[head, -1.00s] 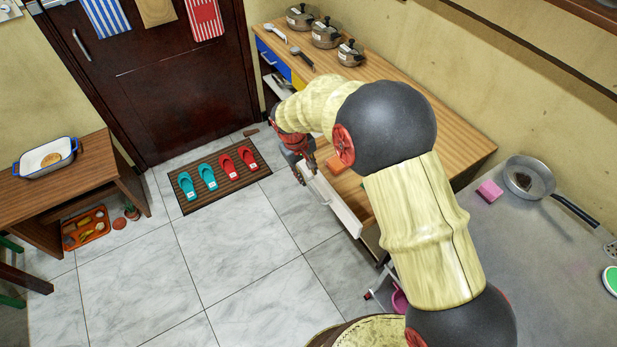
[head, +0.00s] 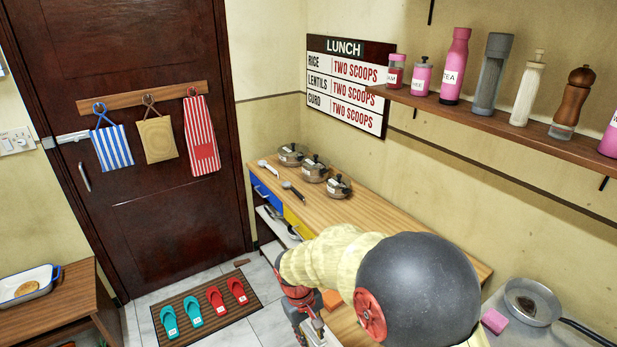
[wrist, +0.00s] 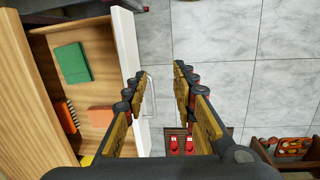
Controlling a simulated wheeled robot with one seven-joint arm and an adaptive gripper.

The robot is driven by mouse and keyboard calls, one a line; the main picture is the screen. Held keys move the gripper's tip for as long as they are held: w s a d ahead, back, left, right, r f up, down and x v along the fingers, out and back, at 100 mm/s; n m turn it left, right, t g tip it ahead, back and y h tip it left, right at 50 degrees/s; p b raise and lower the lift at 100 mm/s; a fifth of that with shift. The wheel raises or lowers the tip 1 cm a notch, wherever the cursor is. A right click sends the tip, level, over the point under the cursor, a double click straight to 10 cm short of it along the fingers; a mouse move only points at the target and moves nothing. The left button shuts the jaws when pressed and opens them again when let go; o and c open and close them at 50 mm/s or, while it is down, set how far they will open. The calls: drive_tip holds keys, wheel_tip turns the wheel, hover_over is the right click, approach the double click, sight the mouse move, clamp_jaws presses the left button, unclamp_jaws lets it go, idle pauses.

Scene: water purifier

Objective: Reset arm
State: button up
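My gripper (wrist: 160,80) is open and empty in the wrist view, with a clear gap between its fingers and floor tiles showing through. In the head view my gripper (head: 308,328) is low in the picture, partly hidden by my arm. An open drawer (wrist: 128,50) with a white front lies left of the fingers. Its handle (wrist: 149,98) shows by the left finger; I cannot tell whether they touch. Inside the drawer are a green book (wrist: 72,63), an orange spiral notebook (wrist: 67,116) and an orange block (wrist: 100,119).
The wooden counter (head: 375,220) holds several lidded pots (head: 314,169) and ladles. A shelf of bottles (head: 495,118) is on the right wall. A pan (head: 530,300) and pink sponge (head: 494,321) sit at lower right. Slippers lie on a mat (head: 178,305) before the door; open floor is nearby.

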drive_tip(key=s+d+r+m+t+y, duration=0.1)
drive_tip(key=s+d+r+m+t, duration=0.2)
drive_tip(key=s+d+r, duration=0.6)
drive_tip(key=s+d+r+m+t, duration=0.2)
drive_tip(key=s+d+r, duration=0.7)
drive_tip(key=r, duration=0.8)
drive_tip(key=s+m, duration=0.1)
drive_tip(key=s, duration=0.2)
drive_tip(key=shift+d+t+y, duration=0.15)
drive_tip(key=shift+t+y, duration=0.25)
